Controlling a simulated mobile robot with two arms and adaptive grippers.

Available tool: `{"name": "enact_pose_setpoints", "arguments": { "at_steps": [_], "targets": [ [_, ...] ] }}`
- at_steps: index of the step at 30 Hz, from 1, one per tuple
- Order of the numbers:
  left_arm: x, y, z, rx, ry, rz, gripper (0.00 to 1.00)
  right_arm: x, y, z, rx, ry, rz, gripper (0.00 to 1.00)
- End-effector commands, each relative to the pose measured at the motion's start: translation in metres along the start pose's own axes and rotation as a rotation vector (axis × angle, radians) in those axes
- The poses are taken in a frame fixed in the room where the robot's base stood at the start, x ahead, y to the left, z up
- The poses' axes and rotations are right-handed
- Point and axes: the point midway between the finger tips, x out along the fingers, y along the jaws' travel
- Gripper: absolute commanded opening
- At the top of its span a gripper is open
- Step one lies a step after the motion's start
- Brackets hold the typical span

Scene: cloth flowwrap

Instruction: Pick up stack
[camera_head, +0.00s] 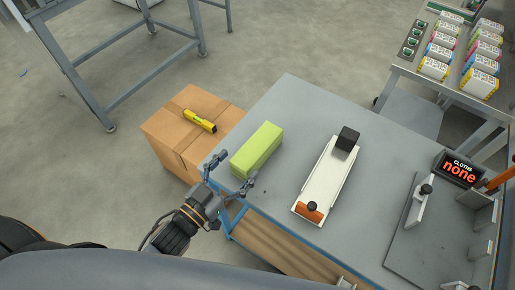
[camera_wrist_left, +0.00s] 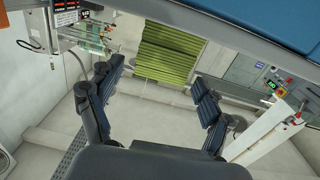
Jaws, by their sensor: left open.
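The stack is a light green block (camera_head: 257,148) lying at the left edge of the grey table (camera_head: 300,100). In the left wrist view its striped, layered green end (camera_wrist_left: 168,52) shows between and beyond my fingers. My left gripper (camera_head: 233,172) is at the table's left edge, just in front of the stack's near end. Its fingers are spread wide with nothing between them. In the left wrist view the open gripper (camera_wrist_left: 157,78) points at the stack and looks apart from it. My right gripper is not in view.
A white device (camera_head: 325,182) with a black block and an orange end stands right of the stack. A cardboard box (camera_head: 170,130) with a yellow tool (camera_head: 199,121) on it is left of the table. A "CLOTHS none" display (camera_head: 459,169) is at the right.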

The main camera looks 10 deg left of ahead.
Motion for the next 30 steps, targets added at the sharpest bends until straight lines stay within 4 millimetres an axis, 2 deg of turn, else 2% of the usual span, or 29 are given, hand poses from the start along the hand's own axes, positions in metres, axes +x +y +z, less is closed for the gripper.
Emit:
{"name": "enact_pose_setpoints", "arguments": {
  "at_steps": [7, 15, 24, 25, 26, 30],
  "targets": [
    [0.018, 0.0, 0.0, 0.0, 0.0, 0.0, 0.79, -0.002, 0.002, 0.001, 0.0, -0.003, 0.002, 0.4],
    [0.056, 0.001, 0.004, -0.001, 0.001, -0.001, 0.79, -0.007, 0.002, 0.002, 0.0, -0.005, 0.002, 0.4],
    [0.062, 0.002, 0.005, -0.001, -0.001, 0.0, 0.79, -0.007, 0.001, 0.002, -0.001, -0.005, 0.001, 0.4],
    [0.062, 0.002, 0.005, -0.001, -0.001, 0.0, 0.77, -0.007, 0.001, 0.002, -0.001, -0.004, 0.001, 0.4],
    [0.062, 0.002, 0.005, -0.001, -0.001, 0.0, 0.71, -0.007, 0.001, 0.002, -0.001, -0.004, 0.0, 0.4],
    [0.062, 0.001, 0.005, 0.0, -0.001, 0.0, 0.43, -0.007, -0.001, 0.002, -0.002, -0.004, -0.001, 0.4]
  ]
}}
